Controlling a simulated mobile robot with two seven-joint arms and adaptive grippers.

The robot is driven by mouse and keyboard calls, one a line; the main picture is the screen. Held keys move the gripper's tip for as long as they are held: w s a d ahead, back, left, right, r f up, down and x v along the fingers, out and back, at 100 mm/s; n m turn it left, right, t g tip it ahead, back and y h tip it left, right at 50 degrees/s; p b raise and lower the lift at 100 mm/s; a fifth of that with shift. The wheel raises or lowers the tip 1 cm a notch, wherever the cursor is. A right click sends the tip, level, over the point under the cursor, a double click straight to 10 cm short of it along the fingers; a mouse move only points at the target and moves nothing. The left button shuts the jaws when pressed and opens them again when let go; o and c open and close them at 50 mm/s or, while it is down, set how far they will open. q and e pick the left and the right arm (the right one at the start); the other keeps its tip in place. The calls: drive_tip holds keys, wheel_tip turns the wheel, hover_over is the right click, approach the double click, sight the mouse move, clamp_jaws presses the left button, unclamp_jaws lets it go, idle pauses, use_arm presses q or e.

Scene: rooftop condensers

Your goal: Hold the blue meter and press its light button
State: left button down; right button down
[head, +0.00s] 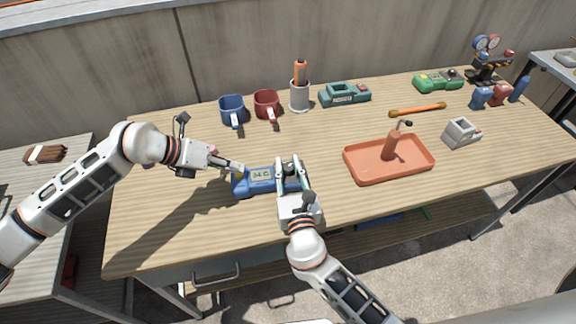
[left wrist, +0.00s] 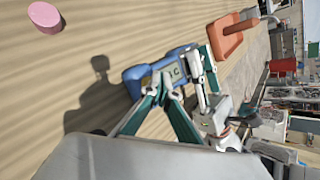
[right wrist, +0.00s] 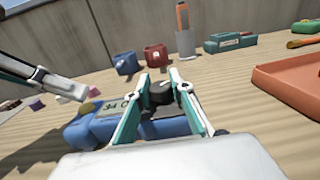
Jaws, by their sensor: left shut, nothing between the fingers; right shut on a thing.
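The blue meter (head: 262,187) lies on the workbench, its display showing "34 C". It also shows in the left wrist view (left wrist: 135,76) and the right wrist view (right wrist: 80,134). A round yellowish button (right wrist: 91,106) sits at the meter's left end. My left gripper (head: 240,169) is shut and empty, its tips at that end, right by the button. I cannot tell whether they touch it. The left fingers partly cover the meter in the left wrist view.
An orange tray (head: 366,177) with an upright handled tool stands right of the meter. Blue (head: 232,109) and red (head: 266,103) mugs, a grey cup (head: 299,96) and a teal meter (head: 344,94) stand behind. A pink disc (left wrist: 45,17) lies left. The bench front is clear.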

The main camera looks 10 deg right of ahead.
sight(236, 175)
use_arm(q)
drive_tip(key=shift+f, duration=0.1)
idle(0.5)
drive_tip(key=shift+f, duration=0.35)
idle(0.4)
drive_tip(key=shift+r, duration=0.45)
drive_tip(key=shift+r, duration=3)
